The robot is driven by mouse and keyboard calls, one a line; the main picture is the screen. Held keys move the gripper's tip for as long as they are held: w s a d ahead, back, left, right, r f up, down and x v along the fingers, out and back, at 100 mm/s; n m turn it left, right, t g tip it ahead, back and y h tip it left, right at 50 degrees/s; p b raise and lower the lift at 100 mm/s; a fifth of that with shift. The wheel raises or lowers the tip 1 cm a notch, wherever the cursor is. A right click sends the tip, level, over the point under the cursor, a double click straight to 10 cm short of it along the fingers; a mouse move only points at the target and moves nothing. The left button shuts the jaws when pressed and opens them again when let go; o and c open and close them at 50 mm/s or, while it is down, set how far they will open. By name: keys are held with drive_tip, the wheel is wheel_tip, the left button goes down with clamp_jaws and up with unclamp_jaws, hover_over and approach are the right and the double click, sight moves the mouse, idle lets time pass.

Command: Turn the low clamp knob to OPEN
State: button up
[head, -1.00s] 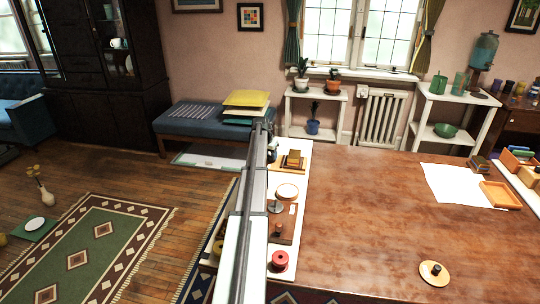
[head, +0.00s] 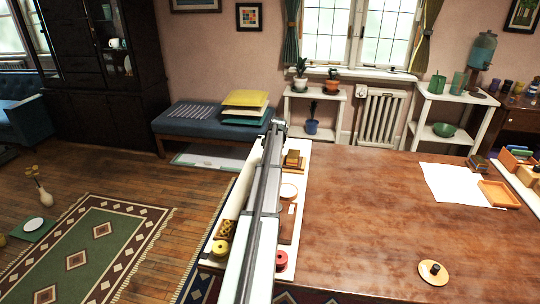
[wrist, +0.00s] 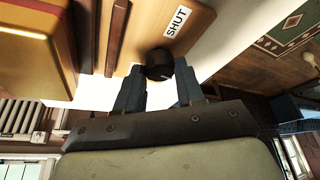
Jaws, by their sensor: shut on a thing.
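In the wrist view, the low clamp knob (wrist: 159,57) is a small dark round knob on the side of a wooden block (wrist: 140,28). A white label reading SHUT (wrist: 178,21) is on the block beside it. My gripper (wrist: 158,72) has its two blue-grey fingers on either side of the knob and is shut on it. No OPEN label shows. In the head view, my arm reaches along the table's left side, its end near the far left corner, and hides the knob.
In the head view, a white board (head: 304,150) on the table's left side bears a wooden stepped block (head: 292,161), a round pale-topped piece (head: 288,192) and a red spool (head: 281,260). A yellow spool (head: 220,247) lies left of my arm. The table's middle (head: 370,220) is clear.

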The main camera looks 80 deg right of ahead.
drive_tip(key=shift+s+n+t+y, duration=0.1)
drive_tip(key=shift+n+t+y, duration=0.2)
drive_tip(key=shift+n, duration=0.8)
drive_tip(key=o, duration=1)
drive_tip(key=v, duration=1.3)
drive_tip(key=shift+r, duration=0.35)
drive_tip(key=shift+a, duration=0.1)
